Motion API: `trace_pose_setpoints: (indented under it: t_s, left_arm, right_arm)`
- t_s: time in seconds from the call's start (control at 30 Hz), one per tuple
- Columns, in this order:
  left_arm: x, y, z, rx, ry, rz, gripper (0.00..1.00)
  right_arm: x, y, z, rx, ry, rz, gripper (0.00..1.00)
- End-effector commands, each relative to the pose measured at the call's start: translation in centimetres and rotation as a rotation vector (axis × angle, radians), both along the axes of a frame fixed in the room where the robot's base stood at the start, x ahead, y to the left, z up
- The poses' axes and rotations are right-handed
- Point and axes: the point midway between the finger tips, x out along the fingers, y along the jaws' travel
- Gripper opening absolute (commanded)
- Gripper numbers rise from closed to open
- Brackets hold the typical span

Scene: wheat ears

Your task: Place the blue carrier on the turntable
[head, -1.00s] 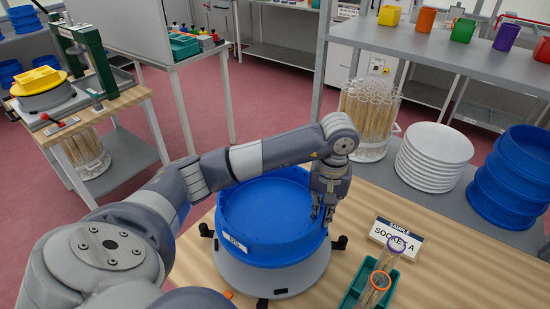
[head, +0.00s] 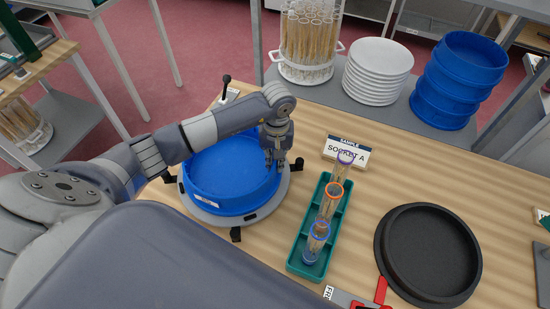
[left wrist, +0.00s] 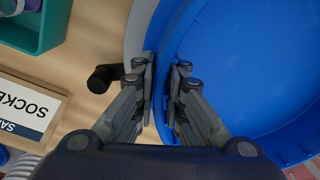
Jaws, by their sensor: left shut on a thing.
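The blue carrier (head: 232,178) is a round, shallow, open tub with a white label on its front. It sits level within the outline of the grey round turntable (head: 248,219), which has black clamps around its edge. Whether it rests fully on the turntable is hard to tell. My left gripper (head: 275,165) is at the carrier's right rim. In the left wrist view, the fingers (left wrist: 165,70) are on both sides of the carrier's wall, shut on it. The carrier's inside (left wrist: 245,70) and a grey strip of turntable (left wrist: 136,35) show there too. My right gripper is out of view.
A green rack (head: 305,258) with capped tubes stands right of the turntable, near a "Socket A" sign (head: 346,152). A black round dish (head: 428,255) lies farther right. White plates (head: 378,72) and stacked blue carriers (head: 458,80) stand behind the table.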

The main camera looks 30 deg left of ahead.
Motion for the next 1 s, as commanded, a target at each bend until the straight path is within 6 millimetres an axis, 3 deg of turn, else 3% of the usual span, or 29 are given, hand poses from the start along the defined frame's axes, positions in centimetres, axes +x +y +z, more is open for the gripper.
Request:
trace_pose_setpoints:
  t_s: [0.27, 0.3, 0.4, 0.87, 1.0]
  left_arm:
    - [0.1, 0.0, -0.2, 0.001, -0.003, 0.000, 0.00]
    - [0.0, 0.0, -0.3, -0.001, -0.002, 0.000, 0.13]
    - [0.0, -0.1, -0.2, -0.002, -0.001, 0.000, 0.31]
    - [0.1, 0.0, 0.5, 0.000, -0.004, 0.000, 0.31]
    - [0.3, 0.0, 2.9, 0.001, -0.008, -0.001, 0.31]
  right_arm:
    - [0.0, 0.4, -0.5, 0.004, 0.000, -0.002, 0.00]
    - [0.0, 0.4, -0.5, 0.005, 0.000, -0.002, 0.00]
    - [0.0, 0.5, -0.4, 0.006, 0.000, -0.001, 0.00]
    - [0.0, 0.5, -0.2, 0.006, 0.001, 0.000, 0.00]
    - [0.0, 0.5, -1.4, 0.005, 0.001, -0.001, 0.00]
